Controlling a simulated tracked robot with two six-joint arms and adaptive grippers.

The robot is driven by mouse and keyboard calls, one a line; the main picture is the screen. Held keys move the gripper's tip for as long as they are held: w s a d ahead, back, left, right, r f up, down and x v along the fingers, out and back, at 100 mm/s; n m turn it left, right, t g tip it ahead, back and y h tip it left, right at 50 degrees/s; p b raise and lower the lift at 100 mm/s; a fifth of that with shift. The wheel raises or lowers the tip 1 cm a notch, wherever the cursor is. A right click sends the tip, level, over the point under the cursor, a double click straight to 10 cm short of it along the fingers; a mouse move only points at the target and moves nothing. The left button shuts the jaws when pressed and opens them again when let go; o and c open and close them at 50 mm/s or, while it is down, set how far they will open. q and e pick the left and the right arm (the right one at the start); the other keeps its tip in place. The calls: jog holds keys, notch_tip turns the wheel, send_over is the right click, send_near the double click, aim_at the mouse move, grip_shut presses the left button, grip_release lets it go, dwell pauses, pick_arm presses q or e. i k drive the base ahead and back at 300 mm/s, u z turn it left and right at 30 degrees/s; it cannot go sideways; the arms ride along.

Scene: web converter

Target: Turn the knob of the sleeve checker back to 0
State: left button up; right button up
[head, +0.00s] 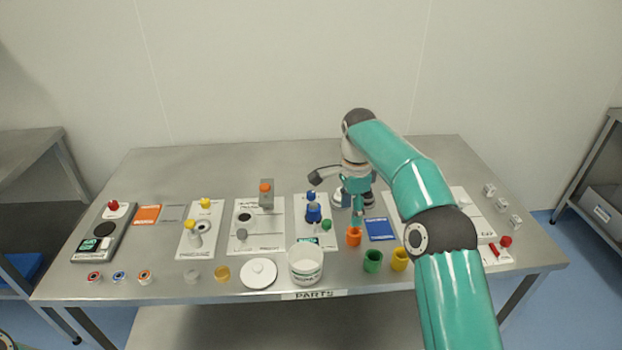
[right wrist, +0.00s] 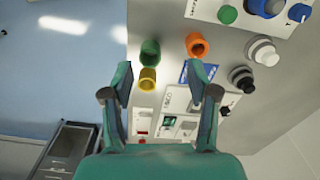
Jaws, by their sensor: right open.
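No label that I can read names the sleeve checker. A white panel (head: 314,239) in the middle carries a blue fixture (head: 313,210), a green knob (head: 326,225) and a small display. The green knob also shows in the right wrist view (right wrist: 227,14). A larger white device (right wrist: 178,101) with a lit display and a red part sits beyond the fingers in that view; my right arm partly hides it in the head view. My right gripper (right wrist: 160,93) is open and empty, pointing down above the table's right half, near the orange cup (head: 354,236).
Green (head: 373,261) and yellow (head: 399,259) cups stand near the front edge. A blue card (head: 381,229) lies beside the orange cup. A white tub (head: 305,264) stands at the front middle. Other panels with knobs fill the left half. The table's back strip is clear.

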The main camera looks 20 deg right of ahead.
aim_at(310, 194)
jog(key=i, duration=0.95)
jog(key=u, duration=0.05)
